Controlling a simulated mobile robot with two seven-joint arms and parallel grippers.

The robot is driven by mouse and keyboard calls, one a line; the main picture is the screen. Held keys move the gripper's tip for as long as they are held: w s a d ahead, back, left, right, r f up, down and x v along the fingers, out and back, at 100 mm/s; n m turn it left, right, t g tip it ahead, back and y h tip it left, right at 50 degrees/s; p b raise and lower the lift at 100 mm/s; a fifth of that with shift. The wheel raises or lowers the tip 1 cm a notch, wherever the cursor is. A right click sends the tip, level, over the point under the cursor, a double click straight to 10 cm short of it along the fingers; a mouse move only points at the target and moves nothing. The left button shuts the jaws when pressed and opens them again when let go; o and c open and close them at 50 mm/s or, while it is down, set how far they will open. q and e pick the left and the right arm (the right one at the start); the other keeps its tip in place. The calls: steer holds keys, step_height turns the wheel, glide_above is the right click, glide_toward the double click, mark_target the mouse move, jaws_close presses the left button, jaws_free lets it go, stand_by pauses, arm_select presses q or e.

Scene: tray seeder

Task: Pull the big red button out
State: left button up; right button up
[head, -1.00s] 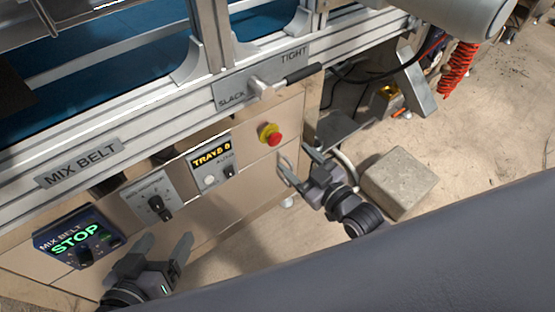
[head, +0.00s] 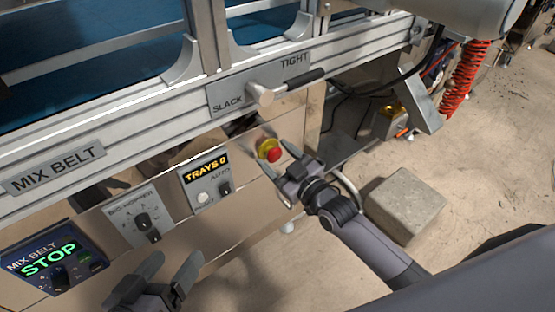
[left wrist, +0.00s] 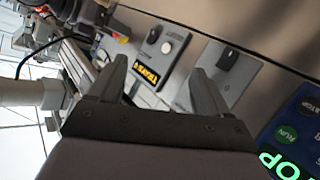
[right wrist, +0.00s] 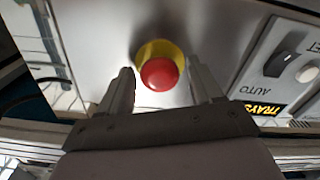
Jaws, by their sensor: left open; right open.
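The big red button (head: 274,155) sits on a yellow base (head: 265,147) on the beige machine panel, right of the tray counter. In the right wrist view the red button (right wrist: 159,74) shows between and just beyond the fingertips. My right gripper (head: 272,161) is open, its fingers on either side of the button; I cannot tell whether they touch it. My left gripper (head: 172,270) is open and empty, in front of the panel's lower left part. In the left wrist view its open fingers (left wrist: 160,75) face the panel.
The tray counter (head: 205,170) reads TRAYS 0. The hopper dial (head: 143,222) and mix belt screen (head: 48,258), reading STOP, are further left. The slack/tight lever (head: 290,86) juts out above the button. A concrete block (head: 404,204) stands on the floor at right.

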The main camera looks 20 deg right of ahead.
steer(key=shift+w, duration=0.1)
jaws_close()
steer(key=shift+p, duration=0.35)
steer(key=shift+s+d+r+p, duration=0.1)
steer(key=shift+s+r+p, duration=0.05)
steer(key=shift+s+p, duration=0.2)
steer(key=shift+s, duration=0.2)
steer(key=shift+f, duration=0.2)
steer(key=shift+c, duration=0.8)
jaws_free()
arm_select(q)
steer(key=shift+s+a+y, duration=0.15)
steer(key=shift+a+y, duration=0.35)
steer(key=shift+a, duration=0.15)
arm_select(e)
steer(key=shift+o, duration=0.8)
steer(key=shift+s+d, duration=0.1)
